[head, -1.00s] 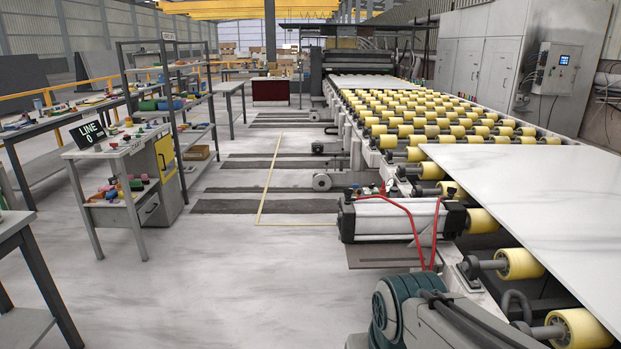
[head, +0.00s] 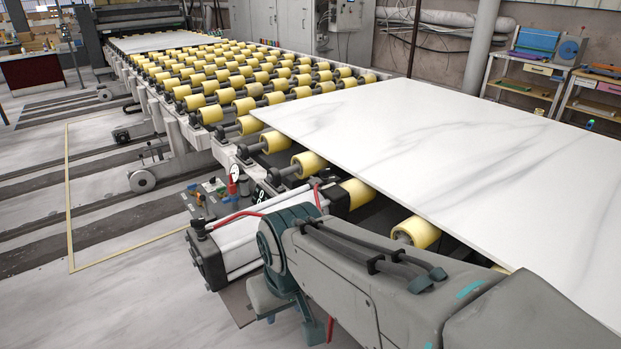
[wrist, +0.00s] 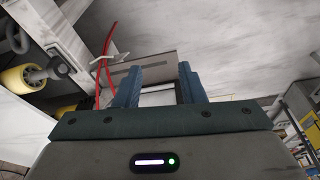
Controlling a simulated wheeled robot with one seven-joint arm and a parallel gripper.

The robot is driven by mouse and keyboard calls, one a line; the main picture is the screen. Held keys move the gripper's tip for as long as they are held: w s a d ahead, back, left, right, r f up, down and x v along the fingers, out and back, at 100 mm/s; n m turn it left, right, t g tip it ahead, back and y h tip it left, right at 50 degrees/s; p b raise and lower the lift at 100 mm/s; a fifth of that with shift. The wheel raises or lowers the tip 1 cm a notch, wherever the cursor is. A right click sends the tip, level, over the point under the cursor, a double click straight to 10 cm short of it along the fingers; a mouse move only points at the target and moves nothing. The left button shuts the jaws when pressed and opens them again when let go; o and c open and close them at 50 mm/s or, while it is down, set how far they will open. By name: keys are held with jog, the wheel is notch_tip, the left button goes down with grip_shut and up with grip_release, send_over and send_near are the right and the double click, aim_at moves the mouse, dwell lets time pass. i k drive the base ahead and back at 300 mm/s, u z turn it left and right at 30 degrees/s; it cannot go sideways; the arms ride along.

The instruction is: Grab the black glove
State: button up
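I cannot make out a black glove in either view. My gripper shows in the wrist view (wrist: 158,82), with its two blue fingers standing apart and nothing held between them. Part of a pale surface shows beyond the gap. In the head view my arm reaches in from the lower right, and its fingers cannot be made out there.
A white marble slab (head: 430,150) lies on the conveyor's yellow rollers (head: 245,105). A silver cylinder (head: 235,245) with red hoses sits at the conveyor's near side, by small items (head: 208,195). Shelves (head: 530,80) stand at the back right. The left floor is mostly clear.

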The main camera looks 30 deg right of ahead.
aim_at(340, 199)
jog(key=z, duration=0.25)
jog(key=i, duration=1.3)
jog(key=z, duration=0.2)
